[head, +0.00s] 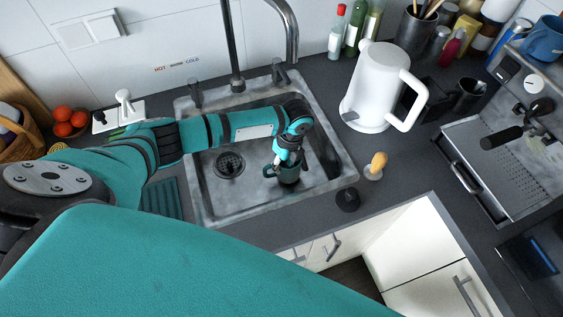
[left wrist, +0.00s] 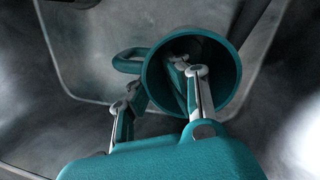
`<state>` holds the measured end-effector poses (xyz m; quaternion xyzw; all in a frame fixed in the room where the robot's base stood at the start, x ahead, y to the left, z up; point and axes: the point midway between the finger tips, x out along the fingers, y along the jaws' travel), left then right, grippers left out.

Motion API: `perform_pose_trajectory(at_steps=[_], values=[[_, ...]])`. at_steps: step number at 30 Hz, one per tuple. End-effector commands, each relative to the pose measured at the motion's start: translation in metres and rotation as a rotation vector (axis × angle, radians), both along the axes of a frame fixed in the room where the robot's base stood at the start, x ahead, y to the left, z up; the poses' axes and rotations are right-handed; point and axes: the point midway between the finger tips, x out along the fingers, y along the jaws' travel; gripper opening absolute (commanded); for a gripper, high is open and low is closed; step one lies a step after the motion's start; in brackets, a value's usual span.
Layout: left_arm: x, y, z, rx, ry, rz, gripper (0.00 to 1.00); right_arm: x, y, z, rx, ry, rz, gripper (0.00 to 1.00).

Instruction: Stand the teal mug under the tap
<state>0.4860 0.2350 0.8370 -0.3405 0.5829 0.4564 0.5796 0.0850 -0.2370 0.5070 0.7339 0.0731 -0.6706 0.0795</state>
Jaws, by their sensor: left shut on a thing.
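The teal mug (head: 289,175) is inside the sink basin (head: 230,197), in its right half. In the left wrist view the mug (left wrist: 228,62) shows its round open mouth, with its handle (left wrist: 127,60) on the left. My left gripper (head: 285,158) is shut on the mug's wall, one finger inside the mouth and one outside; it also shows in the left wrist view (left wrist: 160,98). I cannot tell whether the mug's base touches the basin floor. The tap (head: 292,35) rises behind the sink, its spout curving to the right. My right gripper is not in view.
A white kettle (head: 373,90) stands right of the sink. An egg-like item on a stand (head: 376,165) and a black knob-like item (head: 347,199) sit near the sink's right corner. The drain (head: 229,164) lies left of the mug. A coffee machine (head: 510,150) is far right.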

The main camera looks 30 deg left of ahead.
Motion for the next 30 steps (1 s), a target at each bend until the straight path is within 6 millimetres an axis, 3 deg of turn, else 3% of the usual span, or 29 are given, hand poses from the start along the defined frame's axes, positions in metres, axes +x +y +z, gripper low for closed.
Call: perform_pose_trajectory(at_steps=[27, 28, 30], values=[[0.0002, -0.0001, -0.0122, -0.001, -0.001, 0.0, 0.0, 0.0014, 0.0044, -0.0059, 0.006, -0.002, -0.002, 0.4], [0.0003, -0.0001, -0.0121, 0.0, -0.001, 0.0, 0.13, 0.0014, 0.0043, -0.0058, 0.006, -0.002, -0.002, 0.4], [0.0003, 0.0, -0.0116, 0.0, -0.001, 0.0, 0.22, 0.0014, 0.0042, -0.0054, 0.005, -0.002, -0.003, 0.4]])
